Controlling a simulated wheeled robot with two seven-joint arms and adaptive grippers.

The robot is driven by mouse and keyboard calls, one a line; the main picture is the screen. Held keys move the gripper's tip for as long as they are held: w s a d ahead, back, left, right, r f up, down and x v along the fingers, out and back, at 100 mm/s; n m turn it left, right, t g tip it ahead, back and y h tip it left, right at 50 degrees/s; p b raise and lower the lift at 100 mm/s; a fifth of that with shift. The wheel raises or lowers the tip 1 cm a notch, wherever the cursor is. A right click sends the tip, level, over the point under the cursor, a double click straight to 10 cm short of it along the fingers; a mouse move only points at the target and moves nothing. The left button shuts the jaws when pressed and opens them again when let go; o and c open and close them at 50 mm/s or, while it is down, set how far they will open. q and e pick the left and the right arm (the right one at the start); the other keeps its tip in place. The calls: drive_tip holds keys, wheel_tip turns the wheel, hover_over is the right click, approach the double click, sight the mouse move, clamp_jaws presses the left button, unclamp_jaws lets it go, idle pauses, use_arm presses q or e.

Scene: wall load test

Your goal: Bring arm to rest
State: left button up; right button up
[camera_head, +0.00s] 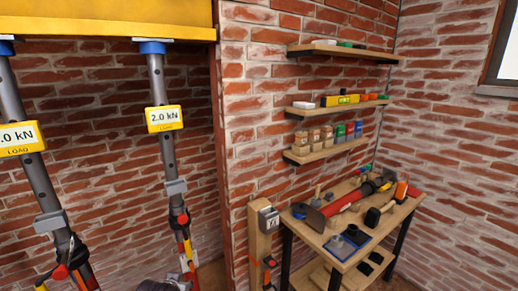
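Neither of my grippers can be made out in the head view. A dark rounded shape (165,286) is cut off by the bottom edge, and I cannot tell what it is. Two grey steel props stand at the left under a yellow beam (100,20). The nearer prop (38,185) leans in the picture and carries a yellow load display (20,138). The farther prop (157,82) has a blue cap against the beam and a yellow display (164,118) reading 2.0 kN. Both have red parts lower down; their feet are out of view or hidden.
A wooden workbench (316,236) at the right holds a red-handled tool (345,202), a blue tray (347,244) and other tools. Wall shelves (345,52) above hold small items. A wooden post (259,240) with a grey box (268,219) stands left of the bench. Brick walls surround the area.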

use_arm(q)
drive_tip(key=s+d+f+m+g+h, duration=0.15)
drive_tip(key=s+f, duration=0.25)
drive_tip(key=s, duration=0.5)
drive_tip(key=s+f+g, duration=0.3)
drive_tip(key=s+f, duration=0.2)
drive_tip(key=s, duration=0.4)
wheel_tip(320, 180, down, 34)
drive_tip(key=s+g, duration=0.1)
drive_tip(key=s, duration=0.2)
drive_tip(key=s+a+f, duration=0.2)
drive_tip(key=s+f, duration=0.7)
drive_tip(key=s, duration=0.2)
drive_tip(key=s+a+f+g, duration=0.1)
drive_tip(key=s+a+f, duration=0.1)
drive_tip(key=s+f, duration=0.7)
drive_tip(key=shift+s+a+f, duration=0.25)
drive_tip(key=shift+s+f, duration=0.15)
drive_tip(key=shift+s, duration=0.45)
drive_tip(key=shift+g, duration=0.25)
